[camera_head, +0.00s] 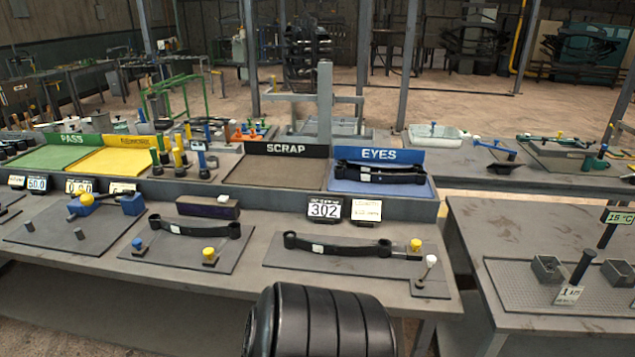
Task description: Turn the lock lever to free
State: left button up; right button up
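A small lever with a white knob (431,259) stands on a small dark plate at the right front of the bench, its thin stem leaning slightly. I take it for the lock lever; no label on it can be read. Left of it, a black leaf spring (335,246) with an eye at each end lies on a grey plate (290,262). A yellow knob (416,245) stands by the spring's right end. Neither gripper's fingers are in view.
A second leaf spring (195,227) lies further left, by blue and yellow knobs. SCRAP (275,172) and EYES (430,184) trays line the back. A gap separates this bench from the right bench (500,230).

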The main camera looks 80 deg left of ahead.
aim_at(431, 259)
jog(key=u, duration=2.95)
